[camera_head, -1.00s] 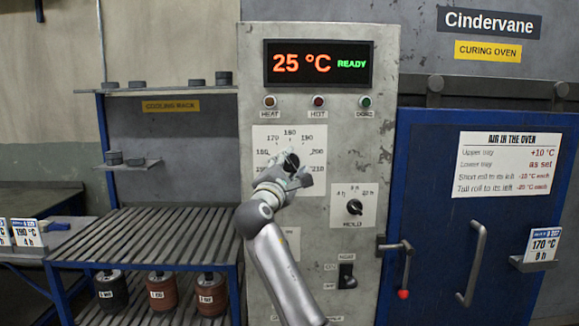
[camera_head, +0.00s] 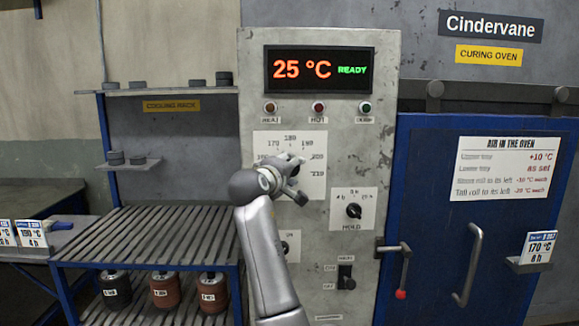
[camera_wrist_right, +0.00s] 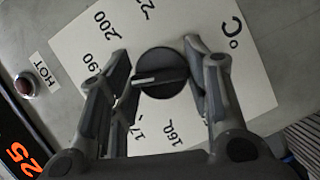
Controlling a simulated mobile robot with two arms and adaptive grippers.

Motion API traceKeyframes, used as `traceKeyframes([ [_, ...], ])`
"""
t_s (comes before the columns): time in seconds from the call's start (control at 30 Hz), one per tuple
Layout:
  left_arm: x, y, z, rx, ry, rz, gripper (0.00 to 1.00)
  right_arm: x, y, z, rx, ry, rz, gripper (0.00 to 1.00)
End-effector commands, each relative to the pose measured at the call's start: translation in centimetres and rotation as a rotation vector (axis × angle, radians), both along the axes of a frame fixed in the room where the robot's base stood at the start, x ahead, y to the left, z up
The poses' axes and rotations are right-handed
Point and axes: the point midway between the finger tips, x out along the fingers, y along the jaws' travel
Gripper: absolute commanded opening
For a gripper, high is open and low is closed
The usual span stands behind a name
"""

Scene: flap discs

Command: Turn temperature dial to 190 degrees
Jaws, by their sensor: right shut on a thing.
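The dark round temperature dial (camera_wrist_right: 165,72) sits on its white scale plate (camera_wrist_right: 245,85) in the right wrist view. My right gripper (camera_head: 297,172) is at this dial on the oven's control panel. In the right wrist view my right gripper (camera_wrist_right: 158,62) has one finger on each side of the dial and is shut on it. The dial's pale pointer line points left and slightly down, to the stretch between the 190 and 170 marks. The left finger covers that stretch, so the exact reading is hidden. My left gripper is not in view.
The display (camera_head: 318,67) reads 25 °C and READY. The hold knob (camera_head: 353,210) is to the lower right, with a switch (camera_head: 346,277) below it. The blue oven door (camera_head: 425,215) is shut. A rack (camera_head: 150,240) with several rolls stands left.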

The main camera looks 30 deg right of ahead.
Motion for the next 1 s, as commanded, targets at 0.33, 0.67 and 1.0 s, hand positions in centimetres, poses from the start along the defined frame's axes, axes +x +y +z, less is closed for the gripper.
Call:
traceKeyframes([
  [0.33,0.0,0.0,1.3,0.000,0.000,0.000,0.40,0.0,0.0,0.0,0.181,-0.106,0.000,0.21],
  [0.67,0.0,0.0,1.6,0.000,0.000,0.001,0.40,0.0,0.0,-0.2,0.239,-0.140,-0.001,0.21],
  [1.0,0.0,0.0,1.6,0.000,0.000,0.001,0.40,0.0,0.0,-0.2,0.241,-0.141,-0.001,0.21],
])
